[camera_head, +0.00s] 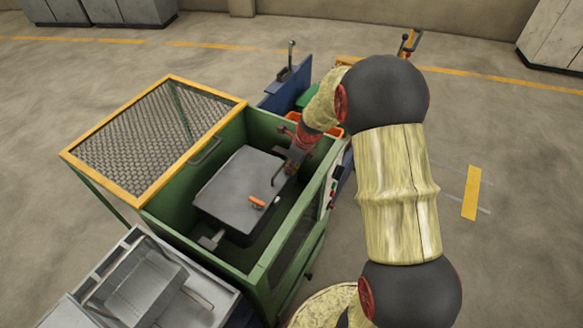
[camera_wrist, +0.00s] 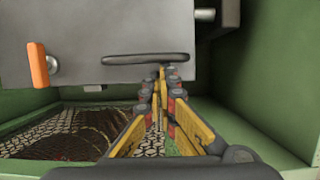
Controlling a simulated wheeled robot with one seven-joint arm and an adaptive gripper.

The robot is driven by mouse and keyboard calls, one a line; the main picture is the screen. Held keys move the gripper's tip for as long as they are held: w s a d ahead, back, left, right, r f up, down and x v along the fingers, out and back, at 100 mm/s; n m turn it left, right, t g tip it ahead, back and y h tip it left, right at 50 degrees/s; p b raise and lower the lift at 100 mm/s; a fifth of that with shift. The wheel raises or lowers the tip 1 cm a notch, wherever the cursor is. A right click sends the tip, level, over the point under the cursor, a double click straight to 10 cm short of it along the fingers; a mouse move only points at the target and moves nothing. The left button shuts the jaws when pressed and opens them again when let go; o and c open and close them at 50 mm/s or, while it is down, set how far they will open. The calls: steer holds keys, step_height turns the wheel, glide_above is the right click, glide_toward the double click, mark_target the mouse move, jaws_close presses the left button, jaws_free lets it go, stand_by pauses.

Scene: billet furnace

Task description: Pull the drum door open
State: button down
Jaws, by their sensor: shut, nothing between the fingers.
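The grey drum (camera_head: 238,190) sits inside a green open-topped machine (camera_head: 262,270). In the wrist view a flat grey face of the drum (camera_wrist: 95,25) fills the top, with a dark bar handle (camera_wrist: 146,60) along its lower edge and an orange latch (camera_wrist: 38,66) at left. The orange latch also shows in the head view (camera_head: 257,202). My gripper (camera_head: 283,174) is at the drum's right edge; its shut yellow fingers (camera_wrist: 162,78) are empty, with the tips close to the bar's right part. I cannot tell whether they touch it. I cannot tell where the door's seam lies.
The machine's mesh lid (camera_head: 150,130) with a yellow frame stands open at the left. Green walls enclose the drum closely on its sides. A grey metal unit (camera_head: 135,285) stands at front left, and a blue panel (camera_head: 288,85) stands behind. Open floor lies to the right.

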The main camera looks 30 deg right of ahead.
steer(key=shift+r+p, duration=0.2)
steer(key=shift+p, duration=0.1)
steer(key=shift+w+r+p, duration=0.15)
steer(key=shift+r+p, duration=0.4)
steer(key=shift+p, duration=0.6)
steer(key=shift+r+g+p, duration=0.15)
steer(key=shift+g+p, duration=0.15)
